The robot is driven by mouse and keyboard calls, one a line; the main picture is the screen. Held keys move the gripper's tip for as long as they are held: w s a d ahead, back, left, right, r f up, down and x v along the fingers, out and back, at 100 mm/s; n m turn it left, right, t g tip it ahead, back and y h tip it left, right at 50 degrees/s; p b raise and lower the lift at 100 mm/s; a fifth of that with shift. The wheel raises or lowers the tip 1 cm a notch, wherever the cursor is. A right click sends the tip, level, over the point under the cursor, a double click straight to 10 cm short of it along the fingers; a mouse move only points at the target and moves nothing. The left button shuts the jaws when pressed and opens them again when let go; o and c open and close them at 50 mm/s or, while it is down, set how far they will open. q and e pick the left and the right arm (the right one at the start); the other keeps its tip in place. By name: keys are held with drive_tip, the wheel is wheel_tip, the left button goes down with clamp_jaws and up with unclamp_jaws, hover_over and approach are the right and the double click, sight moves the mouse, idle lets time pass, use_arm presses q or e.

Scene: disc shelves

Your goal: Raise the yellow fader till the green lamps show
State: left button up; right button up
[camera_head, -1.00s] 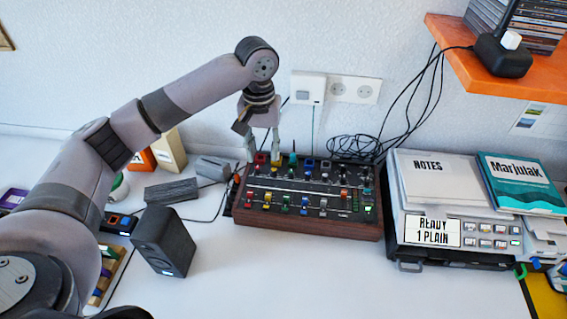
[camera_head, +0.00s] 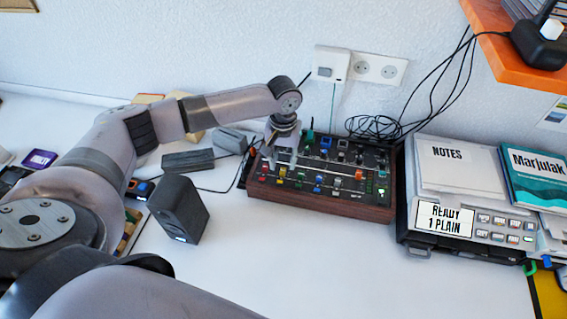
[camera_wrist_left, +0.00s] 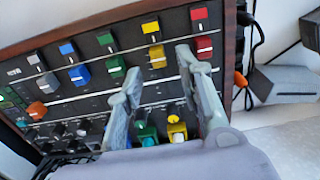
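The mixer (camera_head: 325,205) is a black panel in a brown wooden case against the wall. The yellow fader (camera_head: 281,173) sits in its front row, between the red and green faders. In the left wrist view the mixer appears turned round, and the yellow fader (camera_wrist_left: 156,57) shows just beyond and between my fingertips. My left gripper (camera_head: 282,164) is over the mixer's left part. Its fingers (camera_wrist_left: 158,70) are apart, with no clear contact on the fader. A small green light (camera_head: 382,190) shows at the mixer's right side. My right gripper is out of view.
A red fader (camera_wrist_left: 204,44) and a green fader (camera_wrist_left: 112,67) flank the yellow one closely. A black speaker (camera_head: 178,209) stands left of the mixer, and a device with papers (camera_head: 455,205) stands right. Cables (camera_head: 375,128) lie behind. The table in front is clear.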

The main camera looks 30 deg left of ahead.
use_arm(q)
drive_tip(key=shift+f, duration=1.25)
drive_tip(key=shift+c, duration=0.4)
clamp_jaws()
drive_tip(key=shift+w, duration=0.1)
